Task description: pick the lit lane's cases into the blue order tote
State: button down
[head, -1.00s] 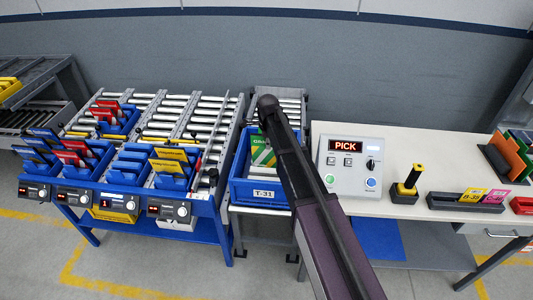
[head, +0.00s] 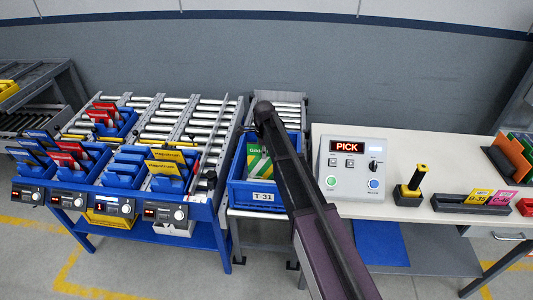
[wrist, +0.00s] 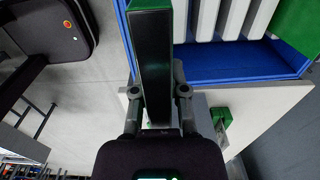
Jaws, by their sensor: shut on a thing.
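The blue order tote (head: 262,197), labelled T-31, stands between the rack and the bench. A green and white case (head: 256,163) shows inside its outline, partly behind my arm. In the wrist view my gripper (wrist: 157,92) is shut on a dark-faced case with green edges (wrist: 155,60), overlapping the tote (wrist: 240,74). A green surface (wrist: 297,22) shows at the tote's far right. In the head view my gripper is hidden.
Red cases (head: 72,155) and yellow cases (head: 167,162) stand in other rack lanes. A PICK control box (head: 352,165), a yellow-handled tool (head: 414,182) and a card holder (head: 468,203) are on the white bench (head: 400,152). Rollers (head: 280,98) lie behind the tote.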

jog(key=b, duration=0.5)
send_over(265, 178)
jog(key=shift+w+a+f, duration=0.1)
jog(key=shift+w+f, duration=0.1)
jog(key=shift+f, duration=0.95)
jog(key=shift+w+f, duration=0.15)
jog(key=shift+f, duration=1.15)
jog(key=shift+f+b, duration=3.75)
jog(key=shift+f, duration=0.35)
jog(key=c, duration=0.6)
grip_release()
jog(key=o, duration=0.4)
